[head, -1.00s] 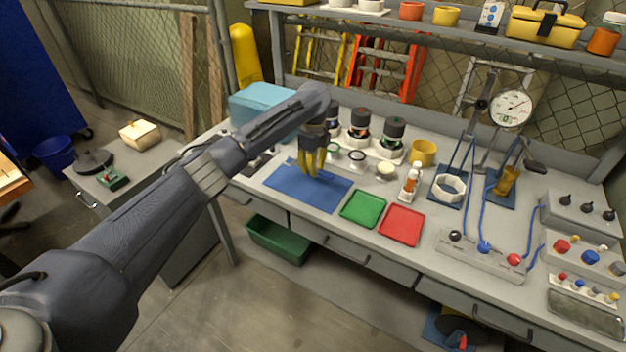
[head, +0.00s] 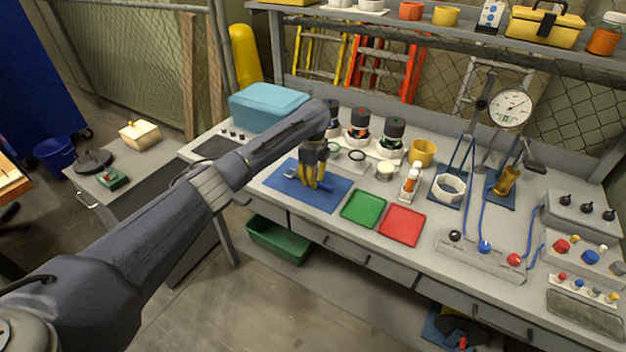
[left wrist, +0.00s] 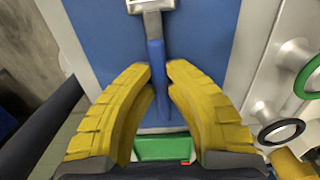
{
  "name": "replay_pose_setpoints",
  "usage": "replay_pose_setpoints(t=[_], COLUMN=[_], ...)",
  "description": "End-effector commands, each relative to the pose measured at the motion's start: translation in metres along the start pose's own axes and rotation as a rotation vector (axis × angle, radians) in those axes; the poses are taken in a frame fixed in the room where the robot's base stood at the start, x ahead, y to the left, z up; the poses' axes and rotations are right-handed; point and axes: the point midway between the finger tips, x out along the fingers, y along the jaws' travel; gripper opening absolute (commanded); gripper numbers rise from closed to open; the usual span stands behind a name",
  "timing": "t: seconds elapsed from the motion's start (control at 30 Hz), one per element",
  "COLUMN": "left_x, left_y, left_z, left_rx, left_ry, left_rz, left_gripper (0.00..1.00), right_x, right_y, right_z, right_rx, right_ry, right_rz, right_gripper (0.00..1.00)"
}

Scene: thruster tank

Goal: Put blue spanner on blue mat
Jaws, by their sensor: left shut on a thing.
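The blue mat (head: 335,200) lies flat on the bench, left of the green tray. My left gripper (head: 316,186) points down over the mat, low and close to its surface. In the left wrist view its yellow fingers (left wrist: 161,78) are shut on the blue handle of the blue spanner (left wrist: 154,52). The spanner's grey head (left wrist: 150,5) is at the top edge of that view, with the blue mat (left wrist: 100,35) behind it. I cannot tell whether the spanner touches the mat. My right gripper is not in view.
A green tray (head: 363,209) and a red tray (head: 402,225) lie right of the mat. Behind it stand dark-topped jars (head: 392,138), ring-shaped parts (head: 357,155) and a yellow cup (head: 422,153). A light-blue case (head: 268,106) is at the back left.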

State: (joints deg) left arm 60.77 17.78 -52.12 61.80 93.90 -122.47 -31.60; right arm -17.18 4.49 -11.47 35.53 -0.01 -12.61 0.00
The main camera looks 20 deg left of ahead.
Motion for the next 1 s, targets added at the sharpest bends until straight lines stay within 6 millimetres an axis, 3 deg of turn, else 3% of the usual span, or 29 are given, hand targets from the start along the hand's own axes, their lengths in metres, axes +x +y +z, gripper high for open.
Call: replay_pose_setpoints(t=[0.07, 0.1, 0.27, 0.63, 1.0], left_x=[0.002, 0.002, 0.002, -0.006, -0.066], left_y=[0.0, 0.0, 0.0, 0.0, -0.001], left_z=[0.0, 0.0, 0.0, 0.0, 0.001], left_rx=[0.0, 0.0, 0.0, 0.001, 0.001], left_ry=[0.0, 0.0, 0.0, 0.0, -0.002], left_rz=[0.001, 0.0, 0.0, -0.001, -0.003], left_gripper=[0.0, 0.18, 0.35, 0.35, 0.35], right_x=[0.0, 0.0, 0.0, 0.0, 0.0], right_y=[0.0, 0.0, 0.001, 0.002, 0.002], right_z=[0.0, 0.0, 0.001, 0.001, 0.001], right_rx=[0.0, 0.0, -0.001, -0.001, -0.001], right_ry=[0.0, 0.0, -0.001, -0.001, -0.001], right_rz=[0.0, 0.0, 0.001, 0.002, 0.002], right_gripper=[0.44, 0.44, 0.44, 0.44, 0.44])
